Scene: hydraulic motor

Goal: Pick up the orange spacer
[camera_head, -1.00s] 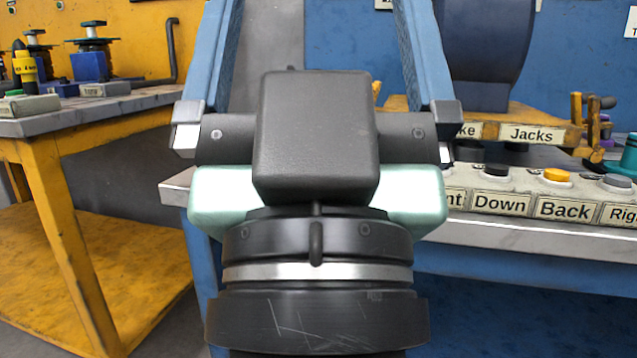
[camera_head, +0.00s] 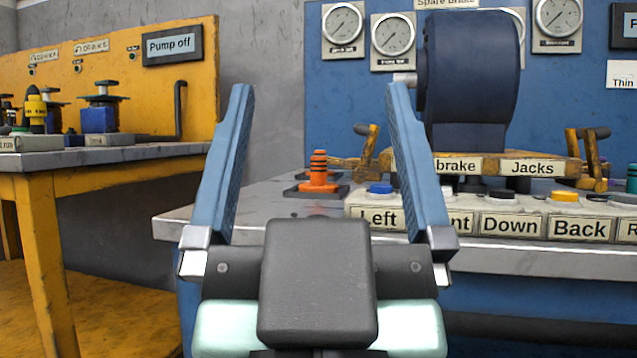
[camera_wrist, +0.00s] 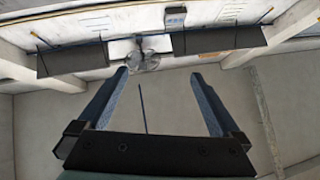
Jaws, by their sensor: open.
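The orange spacer (camera_head: 318,173) stands upright on a dark square plate (camera_head: 338,190) on the grey bench top in the head view. It is ribbed, with a wider base. My gripper (camera_head: 315,95) is open and empty, its two blue fingers spread wide and pointing up. In the head view the spacer shows between the fingers, farther off on the bench, and nothing touches it. In the wrist view my gripper (camera_wrist: 162,80) faces the upper wall and ceiling, and the spacer is not in that view.
A row of labelled buttons (camera_head: 480,225) lines the front of the blue bench. A dark blue motor housing (camera_head: 473,70) stands behind them. Wooden-handled levers flank the housing. A yellow bench (camera_head: 120,160) with several devices stands at the left, with a gap between the benches.

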